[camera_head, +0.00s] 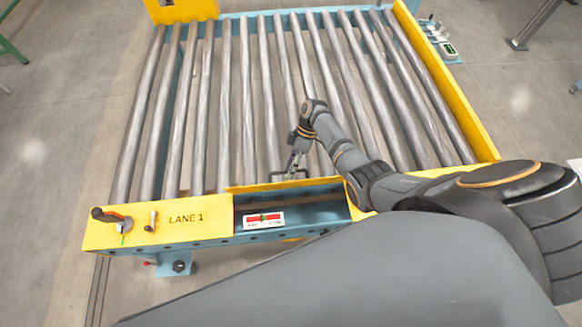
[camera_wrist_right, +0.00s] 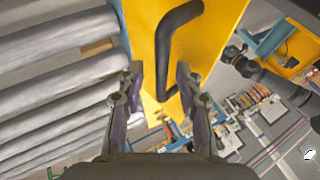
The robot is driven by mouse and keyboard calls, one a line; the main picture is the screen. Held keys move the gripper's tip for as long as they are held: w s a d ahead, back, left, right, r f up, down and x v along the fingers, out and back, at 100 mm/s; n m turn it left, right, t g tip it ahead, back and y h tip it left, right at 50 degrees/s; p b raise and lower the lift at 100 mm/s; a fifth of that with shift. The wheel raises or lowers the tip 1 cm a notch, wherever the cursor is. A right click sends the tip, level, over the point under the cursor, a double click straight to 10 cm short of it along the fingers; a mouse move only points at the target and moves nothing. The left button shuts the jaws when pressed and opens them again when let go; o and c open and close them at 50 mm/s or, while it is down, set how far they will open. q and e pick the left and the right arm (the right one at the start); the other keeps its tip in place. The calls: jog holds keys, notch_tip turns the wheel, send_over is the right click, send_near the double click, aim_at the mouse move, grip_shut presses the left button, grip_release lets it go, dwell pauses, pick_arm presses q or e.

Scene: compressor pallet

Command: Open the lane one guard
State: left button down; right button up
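The lane one guard (camera_head: 315,184) is a yellow plate at the near edge of the roller conveyor. It appears raised behind an open blue recess, right of the "LANE 1" panel (camera_head: 185,219). Its black bar handle (camera_head: 288,175) stands on its far side. My right gripper (camera_head: 292,170) is at this handle. In the right wrist view the yellow plate (camera_wrist_right: 205,50) and bent handle (camera_wrist_right: 178,28) lie ahead. My right gripper (camera_wrist_right: 160,76) is open, fingers apart on either side of the handle in the picture; contact is unclear. My left gripper is out of view.
A red-and-green indicator on a white label (camera_head: 263,219) sits in the recess. A black lever (camera_head: 111,218) and a small knob (camera_head: 151,221) are on the panel at left. Metal rollers (camera_head: 225,100) lie behind, with a yellow rail (camera_head: 445,85) along the right.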

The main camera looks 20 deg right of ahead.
jog(key=v, duration=1.2)
jog(key=shift+f, duration=0.1)
